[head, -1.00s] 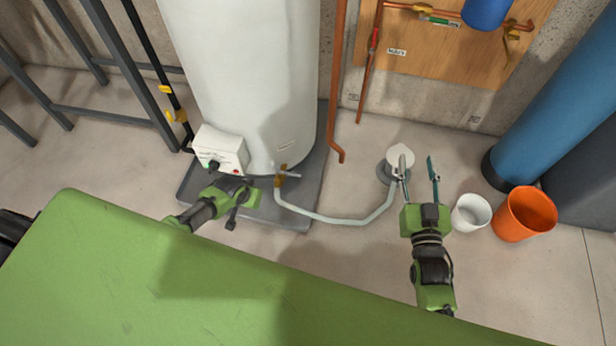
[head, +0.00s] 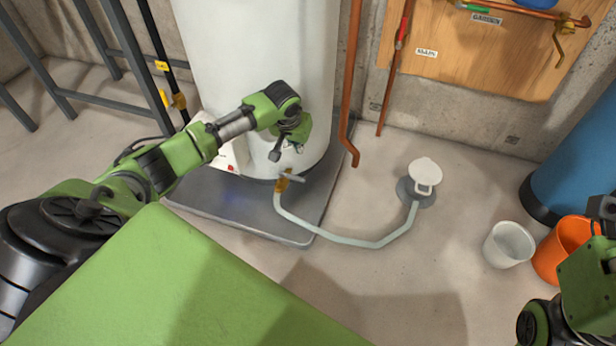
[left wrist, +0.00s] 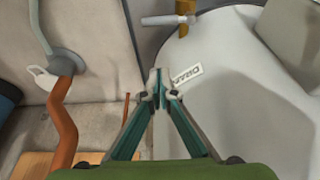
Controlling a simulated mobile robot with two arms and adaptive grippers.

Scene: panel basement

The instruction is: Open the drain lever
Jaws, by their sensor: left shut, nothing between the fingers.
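The drain valve (head: 283,182) is a brass fitting low on the white water heater (head: 255,70). Its pale lever (head: 292,177) points out to the right in the head view. The brass valve (left wrist: 185,8) and its lever (left wrist: 165,20) show at the top of the left wrist view. My left gripper (head: 277,153) is just above the valve, in front of the tank. Its fingertips (left wrist: 160,88) are together, empty, beside the DRAIN label (left wrist: 188,78) and apart from the lever. My right gripper (head: 602,225) is cut off at the right edge; its fingers are unclear.
The heater stands on a grey tray (head: 240,217). A copper pipe (head: 352,100) is right of the tank.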

